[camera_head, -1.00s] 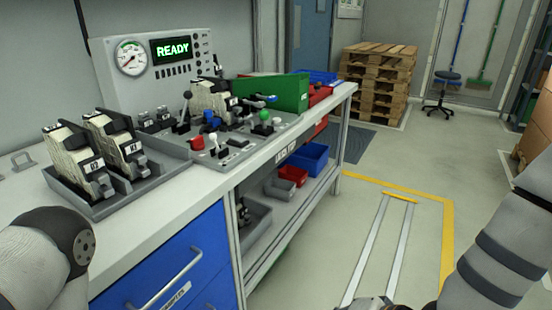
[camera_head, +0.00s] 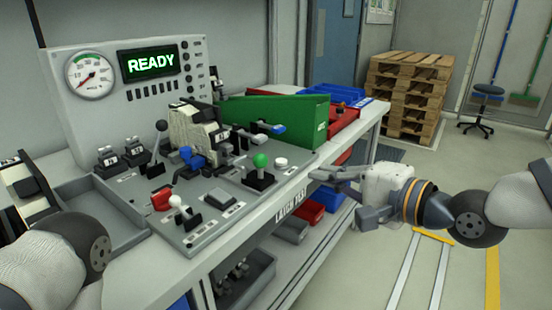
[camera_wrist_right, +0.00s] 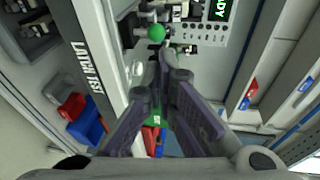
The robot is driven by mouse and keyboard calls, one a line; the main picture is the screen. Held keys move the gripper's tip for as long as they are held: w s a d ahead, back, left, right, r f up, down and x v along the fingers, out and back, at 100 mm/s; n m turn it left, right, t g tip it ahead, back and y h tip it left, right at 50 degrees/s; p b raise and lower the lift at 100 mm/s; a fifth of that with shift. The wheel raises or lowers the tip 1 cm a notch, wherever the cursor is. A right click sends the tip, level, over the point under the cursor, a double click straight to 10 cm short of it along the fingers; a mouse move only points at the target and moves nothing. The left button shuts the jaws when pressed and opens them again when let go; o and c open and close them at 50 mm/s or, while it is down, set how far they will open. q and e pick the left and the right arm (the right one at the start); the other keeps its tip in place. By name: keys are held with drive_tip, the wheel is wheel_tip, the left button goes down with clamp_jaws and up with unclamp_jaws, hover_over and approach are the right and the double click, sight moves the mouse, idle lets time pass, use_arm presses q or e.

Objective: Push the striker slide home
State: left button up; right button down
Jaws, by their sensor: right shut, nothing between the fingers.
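The latch test fixture (camera_head: 218,228) is a grey panel on the bench, with a cream latch unit (camera_head: 192,128) upright in it. A blue-gripped clamp (camera_head: 193,158) is in front of the latch, and a blue-tipped lever (camera_head: 276,129) is to its right. A green ball knob (camera_head: 260,160) stands nearer the front and also shows in the wrist view (camera_wrist_right: 156,33). I cannot tell which part is the striker slide. My right gripper (camera_head: 318,176) is shut and empty, right of the fixture by the bench's front edge; its fingertips (camera_wrist_right: 165,62) point towards the fixture. My left gripper is out of frame.
A gauge console reading READY (camera_head: 150,64) stands behind. A green bin (camera_head: 290,118) and a red bin (camera_head: 345,125) are to the fixture's right. A grey tray (camera_head: 110,210) is at its left. A white knob (camera_head: 178,202) and black lever (camera_head: 160,127) stick up.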

sight(265, 160)
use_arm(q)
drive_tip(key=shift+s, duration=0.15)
use_arm(e)
drive_tip(key=shift+a, duration=0.1)
drive_tip(key=b+x, duration=0.1)
drive_tip(key=x, duration=1.1)
drive_tip(key=shift+w+a+f, duration=0.15)
drive_tip(key=shift+w+f, duration=0.1)
drive_tip(key=shift+w+a+b, duration=0.3)
drive_tip(key=shift+w+a, duration=0.15)
drive_tip(key=shift+w, duration=0.05)
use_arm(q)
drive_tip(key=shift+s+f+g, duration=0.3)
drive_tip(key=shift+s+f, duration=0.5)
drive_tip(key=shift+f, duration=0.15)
